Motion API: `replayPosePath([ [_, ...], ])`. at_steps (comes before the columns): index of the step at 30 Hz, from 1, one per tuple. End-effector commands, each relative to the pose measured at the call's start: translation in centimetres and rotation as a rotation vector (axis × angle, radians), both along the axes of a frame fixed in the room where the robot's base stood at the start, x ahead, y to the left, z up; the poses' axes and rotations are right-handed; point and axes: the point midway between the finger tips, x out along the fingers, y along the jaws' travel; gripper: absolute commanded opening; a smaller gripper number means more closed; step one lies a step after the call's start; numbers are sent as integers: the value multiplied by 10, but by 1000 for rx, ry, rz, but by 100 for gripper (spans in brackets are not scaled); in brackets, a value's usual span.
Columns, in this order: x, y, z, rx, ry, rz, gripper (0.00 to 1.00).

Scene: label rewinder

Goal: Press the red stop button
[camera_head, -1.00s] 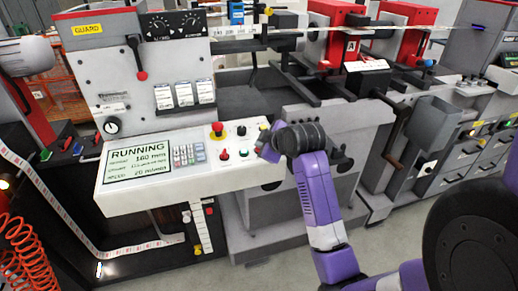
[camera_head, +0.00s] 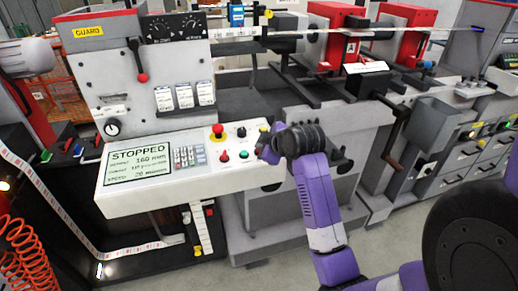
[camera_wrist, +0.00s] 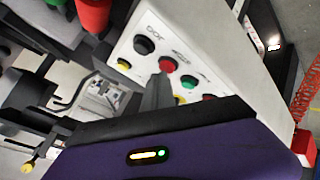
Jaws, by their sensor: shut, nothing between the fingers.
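The red stop button (camera_wrist: 167,64) shows in the wrist view, between a black button (camera_wrist: 143,45) and a green button (camera_wrist: 190,82) on the white panel. My gripper (camera_wrist: 162,78) is shut and empty. Its tip is at the red button and overlaps its lower edge; it looks in contact, though the exact touch is hard to see. In the head view my gripper (camera_head: 264,152) covers this button at the right part of the panel (camera_head: 115,200). The display (camera_head: 140,163) reads STOPPED.
A red mushroom knob on a yellow base (camera_head: 217,132) and a black knob (camera_head: 241,132) stand up from the panel. Another red button (camera_head: 224,156) sits left of the green one. Rollers and a dark lever (camera_head: 395,160) are at the right.

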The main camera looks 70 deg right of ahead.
Motion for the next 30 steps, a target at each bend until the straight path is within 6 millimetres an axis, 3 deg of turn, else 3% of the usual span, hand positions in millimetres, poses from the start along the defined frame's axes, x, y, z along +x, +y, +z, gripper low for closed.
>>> replayPosePath([
  [5,-1,1,12,0,0,0,0],
  [17,-1,1,13,-1,-1,0,0],
  [30,-4,5,49,-1,0,1,0],
])
